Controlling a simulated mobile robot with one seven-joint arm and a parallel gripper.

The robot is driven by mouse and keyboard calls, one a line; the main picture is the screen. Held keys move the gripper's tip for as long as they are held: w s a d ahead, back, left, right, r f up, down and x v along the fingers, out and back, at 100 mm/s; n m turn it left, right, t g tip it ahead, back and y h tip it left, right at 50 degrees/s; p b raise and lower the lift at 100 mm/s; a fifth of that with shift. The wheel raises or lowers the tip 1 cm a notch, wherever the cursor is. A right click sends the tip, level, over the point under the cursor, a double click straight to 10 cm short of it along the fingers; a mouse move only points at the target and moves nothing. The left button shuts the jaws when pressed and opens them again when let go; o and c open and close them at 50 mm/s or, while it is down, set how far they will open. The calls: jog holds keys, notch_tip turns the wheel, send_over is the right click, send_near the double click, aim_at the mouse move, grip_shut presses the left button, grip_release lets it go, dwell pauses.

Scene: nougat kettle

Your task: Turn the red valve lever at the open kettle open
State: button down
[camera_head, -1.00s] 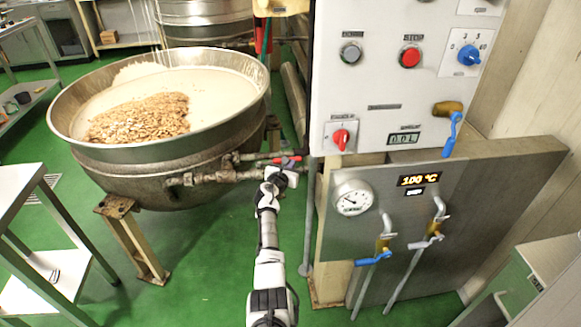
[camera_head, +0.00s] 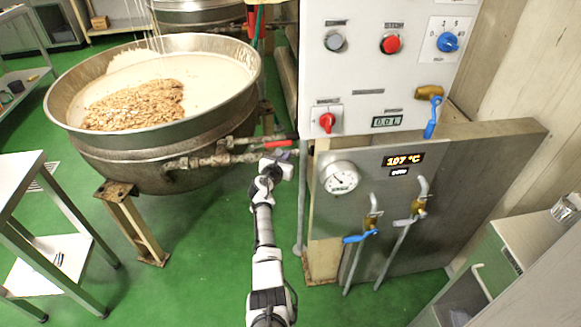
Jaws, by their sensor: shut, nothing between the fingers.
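The open kettle (camera_head: 160,140) is a wide steel bowl with white mass and a heap of nuts in it. A pipe with a valve (camera_head: 222,159) runs from its right side. The red valve lever (camera_head: 279,144) shows at the pipe's right end and lies roughly level, along the pipe. My gripper (camera_head: 284,156) is shut and empty. It appears just below the lever in the picture; I cannot tell whether they touch. My gripper's end partly hides the lower pipe.
A steel table (camera_head: 15,185) is at the left.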

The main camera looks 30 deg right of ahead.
jog(key=s+a+r+p, duration=0.1)
jog(key=s+a, duration=0.1)
jog(key=s, duration=0.5)
jog(key=shift+a, duration=0.3)
